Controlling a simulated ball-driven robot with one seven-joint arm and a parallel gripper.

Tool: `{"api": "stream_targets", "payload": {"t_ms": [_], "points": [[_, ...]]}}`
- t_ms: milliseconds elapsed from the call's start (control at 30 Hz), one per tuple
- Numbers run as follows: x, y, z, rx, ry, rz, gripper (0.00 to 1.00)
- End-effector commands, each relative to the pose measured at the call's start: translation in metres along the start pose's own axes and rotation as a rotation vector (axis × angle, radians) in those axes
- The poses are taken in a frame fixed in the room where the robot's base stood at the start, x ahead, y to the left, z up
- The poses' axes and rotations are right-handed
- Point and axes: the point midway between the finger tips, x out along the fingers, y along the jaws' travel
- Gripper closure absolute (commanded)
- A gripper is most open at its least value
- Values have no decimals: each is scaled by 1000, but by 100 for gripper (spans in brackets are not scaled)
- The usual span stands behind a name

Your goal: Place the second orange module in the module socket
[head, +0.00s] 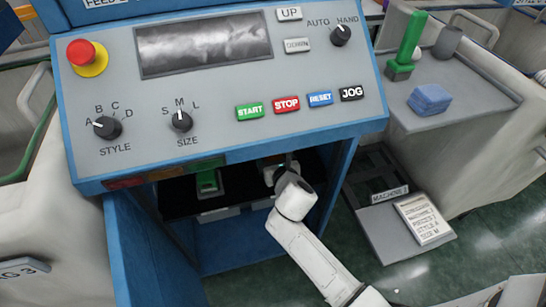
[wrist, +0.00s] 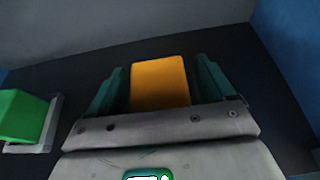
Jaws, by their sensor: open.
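The orange module (wrist: 158,84) lies between the two teal fingers of my gripper (wrist: 159,68) in the wrist view. The fingers stand apart, one on each side of it; I cannot tell whether they touch it. In the head view my gripper (head: 284,168) reaches into the open bay under the control panel, and I cannot make out the orange module there. A green module (head: 207,182) sits in a pale holder to the left in the bay, and also shows in the wrist view (wrist: 22,117). Whether the orange module is seated in a socket is hidden.
An open blue door (head: 140,240) stands at the left. A grey side table (head: 470,100) holds a blue block (head: 430,99) and a green upright piece (head: 408,45). A printed card (head: 423,219) lies low at right.

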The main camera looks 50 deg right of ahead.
Motion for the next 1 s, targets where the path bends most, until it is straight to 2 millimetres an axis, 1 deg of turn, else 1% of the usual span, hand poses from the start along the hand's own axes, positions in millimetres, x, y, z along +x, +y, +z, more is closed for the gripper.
{"api": "stream_targets", "payload": {"t_ms": [300, 400, 500, 600, 700, 867, 967, 1000], "points": [[-63, 0, 0, -4, 3, 2, 17], [-82, 0, 0, -3, 2, 2, 17], [-96, 0, 0, -2, 2, 1, 17], [-107, 0, 0, -1, 1, 1, 17], [-113, 0, -1, -1, 2, 1, 17], [-115, -1, 0, 21, 5, -4, 17], [-117, -8, -3, 143, 34, -32, 17], [-119, -13, -5, 228, 53, -53, 17]]}}
